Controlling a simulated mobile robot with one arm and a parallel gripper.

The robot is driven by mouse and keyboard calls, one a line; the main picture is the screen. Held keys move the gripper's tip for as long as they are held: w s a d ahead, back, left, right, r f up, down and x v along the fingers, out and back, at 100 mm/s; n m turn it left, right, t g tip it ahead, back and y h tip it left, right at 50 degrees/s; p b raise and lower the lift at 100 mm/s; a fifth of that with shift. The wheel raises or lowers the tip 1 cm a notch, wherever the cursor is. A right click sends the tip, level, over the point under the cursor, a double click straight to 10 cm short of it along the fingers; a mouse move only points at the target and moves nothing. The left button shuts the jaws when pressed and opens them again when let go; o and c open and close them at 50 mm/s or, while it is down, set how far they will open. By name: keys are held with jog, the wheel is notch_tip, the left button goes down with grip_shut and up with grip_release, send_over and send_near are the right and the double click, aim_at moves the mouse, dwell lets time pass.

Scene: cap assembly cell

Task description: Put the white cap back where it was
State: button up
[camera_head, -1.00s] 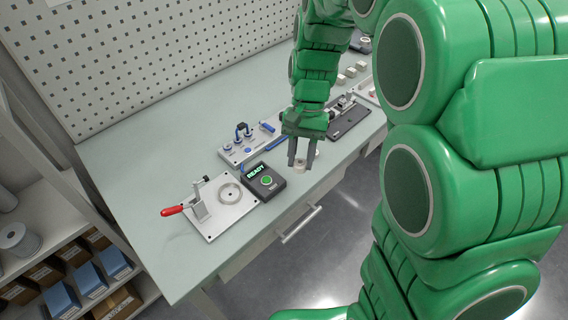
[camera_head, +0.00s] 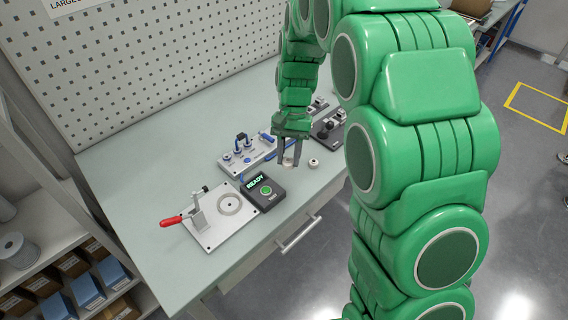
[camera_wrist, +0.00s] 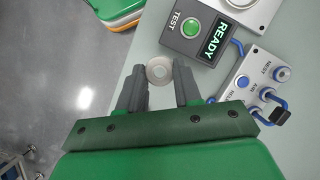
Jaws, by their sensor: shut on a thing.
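My gripper (camera_head: 289,160) points down over the bench, to the right of the READY tester. Its two fingers are closed on a small pale round cap (camera_head: 288,164). In the wrist view this white cap (camera_wrist: 158,70) shows as a ring with a grey middle, between the fingertips of my gripper (camera_wrist: 159,73). How far its underside is from the bench I cannot tell. A second small pale round part (camera_head: 313,163) stands on the bench just right of the gripper, apart from it.
The black tester (camera_head: 263,192) reads READY. Left of it is a metal plate (camera_head: 212,232) with a red-handled clamp (camera_head: 172,222). A blue-knobbed block (camera_head: 240,157) stands behind, a dark fixture (camera_head: 327,130) at right. The bench's front edge is close.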

send_over(283, 175)
jog(key=w, duration=0.1)
jog(key=shift+w+d+f, duration=0.1)
jog(key=shift+d+f, duration=0.05)
jog(key=shift+f, duration=2.8)
jog(key=shift+w+f, duration=0.1)
jog(key=shift+f, duration=1.45)
jog(key=shift+f, duration=0.15)
jog(key=o, duration=0.7)
jog(key=v, duration=1.2)
jog(key=shift+r, duration=0.2)
jog(key=shift+d, duration=0.1)
